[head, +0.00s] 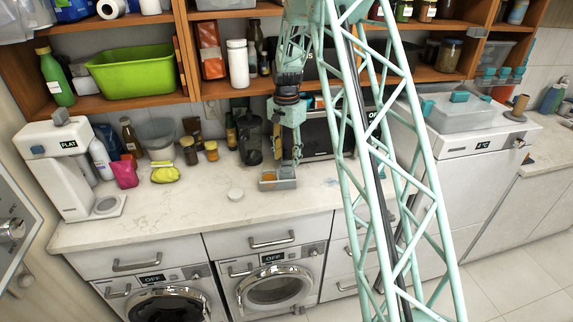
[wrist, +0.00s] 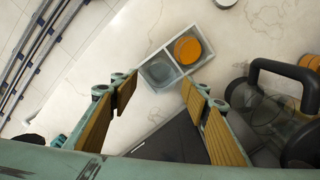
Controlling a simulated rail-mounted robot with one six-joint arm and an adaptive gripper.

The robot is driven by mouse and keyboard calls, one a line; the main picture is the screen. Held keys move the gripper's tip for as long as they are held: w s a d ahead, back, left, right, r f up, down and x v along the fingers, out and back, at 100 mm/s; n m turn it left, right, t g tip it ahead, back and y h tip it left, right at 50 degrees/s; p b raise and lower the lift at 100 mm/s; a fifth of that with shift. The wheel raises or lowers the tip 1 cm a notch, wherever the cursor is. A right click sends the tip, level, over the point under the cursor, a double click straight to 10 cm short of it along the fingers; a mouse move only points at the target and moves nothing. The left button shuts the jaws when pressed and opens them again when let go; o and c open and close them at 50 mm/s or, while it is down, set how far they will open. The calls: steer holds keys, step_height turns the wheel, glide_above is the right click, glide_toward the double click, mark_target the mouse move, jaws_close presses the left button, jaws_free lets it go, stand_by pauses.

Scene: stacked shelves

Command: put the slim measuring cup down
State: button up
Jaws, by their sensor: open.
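A small grey tray (head: 278,185) with two compartments stands near the counter's front edge, and it also shows in the wrist view (wrist: 142,60). One compartment holds an orange round piece (wrist: 187,50). The other holds a clear round vessel seen from above (wrist: 159,71), which looks like the slim measuring cup. My gripper (wrist: 159,84) is open, with a finger on each side below the vessel in the wrist view and a gap between them. In the head view, my gripper (head: 287,163) points down over the tray's right compartment; the cup is not clearly visible there.
A dark jug (head: 249,143) with a black handle (wrist: 285,75) stands close beside my gripper. Jars and bottles line the back left. The front left counter is clear. Shelves hang above.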

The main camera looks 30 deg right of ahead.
step_height(320, 180, up, 7)
steer(key=shift+r, duration=0.15)
stand_by(0.4)
steer(key=shift+r, duration=0.1)
stand_by(0.4)
